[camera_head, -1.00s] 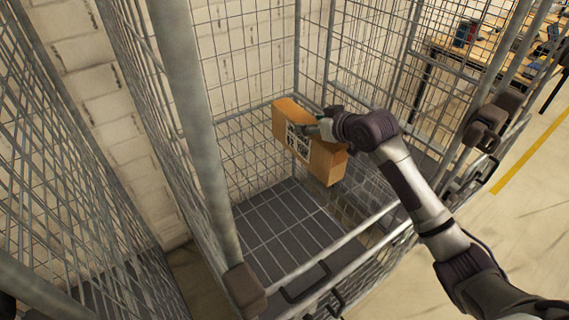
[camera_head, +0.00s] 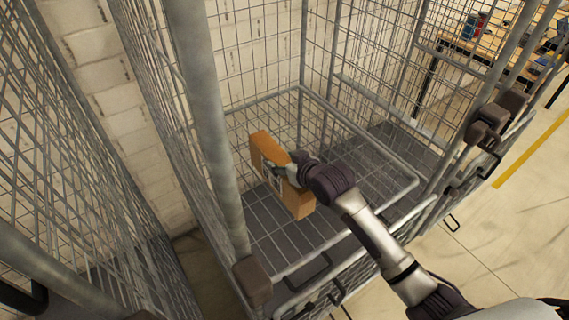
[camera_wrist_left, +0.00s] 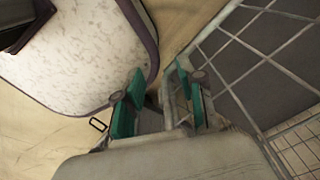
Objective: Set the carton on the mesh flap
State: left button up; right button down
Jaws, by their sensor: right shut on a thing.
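The brown carton (camera_head: 298,204) is in the roll cage, above the left part of the mesh flap (camera_head: 375,188), a level wire grid with a grey tube frame. The carton is tilted, with a printed label partly visible on its near side. My right gripper (camera_head: 276,168) is shut on the carton's upper part, and its fingers are partly hidden. I cannot tell whether the carton's lower edge touches the mesh. My left gripper (camera_wrist_left: 160,78) shows in the left wrist view, open and empty with green pads, beside grey tubes.
Wire side walls and a thick grey post (camera_head: 205,130) stand left of the carton. A second cage lies at the far left. The right part of the flap is bare. A workbench (camera_head: 480,50) stands at the upper right, beyond open floor with a yellow line (camera_head: 530,150).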

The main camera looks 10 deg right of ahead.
jog(key=shift+w+f, duration=0.1)
jog(key=shift+f, duration=0.6)
jog(key=shift+c, duration=1.4)
grip_release()
jog(key=shift+f, duration=0.15)
jog(key=v, duration=1.2)
jog(key=shift+b, duration=0.3)
